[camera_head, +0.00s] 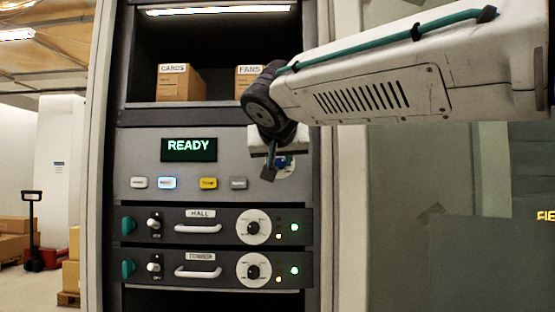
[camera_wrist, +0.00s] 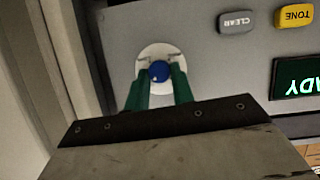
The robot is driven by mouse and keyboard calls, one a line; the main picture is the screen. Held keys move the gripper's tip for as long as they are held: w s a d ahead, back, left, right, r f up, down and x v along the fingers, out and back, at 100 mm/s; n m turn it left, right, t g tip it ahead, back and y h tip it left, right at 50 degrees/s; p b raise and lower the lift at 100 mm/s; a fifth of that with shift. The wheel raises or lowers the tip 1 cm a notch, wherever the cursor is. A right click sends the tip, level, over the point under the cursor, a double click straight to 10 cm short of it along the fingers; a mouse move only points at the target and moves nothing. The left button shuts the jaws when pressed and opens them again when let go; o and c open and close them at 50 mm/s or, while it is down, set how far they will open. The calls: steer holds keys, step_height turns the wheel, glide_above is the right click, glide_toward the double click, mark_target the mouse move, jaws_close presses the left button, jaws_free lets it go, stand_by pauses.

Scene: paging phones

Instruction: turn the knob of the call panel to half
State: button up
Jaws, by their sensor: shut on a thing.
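The call panel (camera_head: 135,150) is a grey front with a dark display (camera_head: 188,149) reading READY. Its blue knob (camera_wrist: 159,71) sits on a round white dial (camera_wrist: 158,53) in the wrist view. In the head view the dial (camera_head: 288,168) is partly hidden behind my gripper (camera_head: 272,168). In the wrist view the two green fingers of my gripper (camera_wrist: 159,85) stand on either side of the blue knob and are closed on it. The knob's pointer and the dial marks cannot be read clearly.
Buttons, including a yellow TONE button (camera_wrist: 297,14) and a grey CLEAR button (camera_wrist: 236,22), sit beside the dial. Below are the HALL unit (camera_head: 180,239) and a second unit (camera_head: 180,267) with handles and knobs. Boxes (camera_head: 180,83) stand on the shelf above.

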steer(key=shift+f+m+y, duration=0.15)
steer(key=shift+m+y, duration=0.15)
stand_by(0.4)
steer(key=o, duration=1)
steer(key=v, duration=0.7)
steer(key=shift+s+r, duration=0.25)
steer(key=shift+s, duration=0.1)
